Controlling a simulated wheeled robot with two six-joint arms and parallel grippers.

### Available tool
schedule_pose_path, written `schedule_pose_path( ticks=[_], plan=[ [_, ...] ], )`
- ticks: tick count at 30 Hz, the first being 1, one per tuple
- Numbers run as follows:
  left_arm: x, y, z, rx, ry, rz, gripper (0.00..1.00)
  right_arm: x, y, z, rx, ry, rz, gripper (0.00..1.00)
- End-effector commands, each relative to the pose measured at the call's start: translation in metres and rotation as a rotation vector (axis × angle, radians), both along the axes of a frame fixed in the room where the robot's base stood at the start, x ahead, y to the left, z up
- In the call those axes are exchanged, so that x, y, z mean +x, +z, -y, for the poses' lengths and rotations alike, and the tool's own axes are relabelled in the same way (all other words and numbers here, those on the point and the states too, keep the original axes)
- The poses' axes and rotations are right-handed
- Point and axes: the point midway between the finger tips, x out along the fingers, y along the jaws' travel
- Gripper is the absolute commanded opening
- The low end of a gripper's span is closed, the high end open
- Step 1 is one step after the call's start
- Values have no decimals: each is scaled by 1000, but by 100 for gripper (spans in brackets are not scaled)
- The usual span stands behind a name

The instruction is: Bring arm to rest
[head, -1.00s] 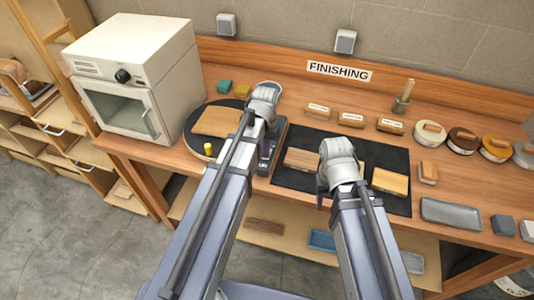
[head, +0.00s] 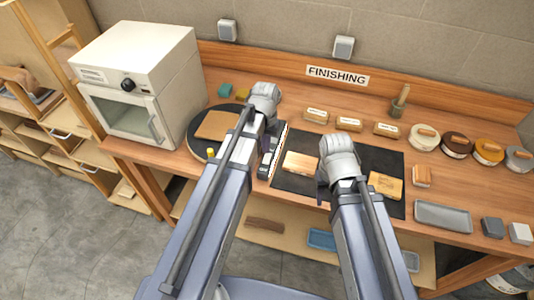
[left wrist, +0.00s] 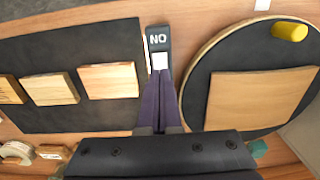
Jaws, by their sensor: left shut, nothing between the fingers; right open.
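My left gripper (left wrist: 161,82) is shut and empty in the left wrist view. Its purple fingers point at a dark block marked "NO" with a white square (left wrist: 160,60), between the black mat and the round turntable; I cannot tell if they touch it. In the head view my left arm mostly hides the fingers. My right gripper (head: 321,190) is over the black mat (head: 287,183) in the head view, its fingers mostly hidden behind its wrist. It is open.
Wooden blocks (head: 300,163) lie on the mat. A wooden board (head: 214,125) lies on the turntable (head: 193,143), beside a white oven (head: 135,85). Labelled blocks (head: 348,124), round tins (head: 424,140) and a grey tray (head: 443,216) stand at the back and right.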

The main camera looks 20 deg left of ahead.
Motion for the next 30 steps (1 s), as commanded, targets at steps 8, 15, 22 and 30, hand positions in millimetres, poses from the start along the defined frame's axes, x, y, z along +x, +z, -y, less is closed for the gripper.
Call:
schedule_pose_path(
  ticks=[8, 15, 22, 30],
  plan=[
    [0, 19, 0, 0, 0, 0, 0, 0, 19, 0, 1, -4, 0, 50],
    [-1, 17, 0, 0, -1, 0, 0, 0, 17, 0, 1, -4, 0, 50],
    [-59, -14, 51, 36, -118, -18, 0, 0, -14, 0, 0, -3, 0, 50],
    [-135, -41, 99, 94, -275, -38, 0, 0, -42, 0, 0, -1, 0, 50]
  ],
)
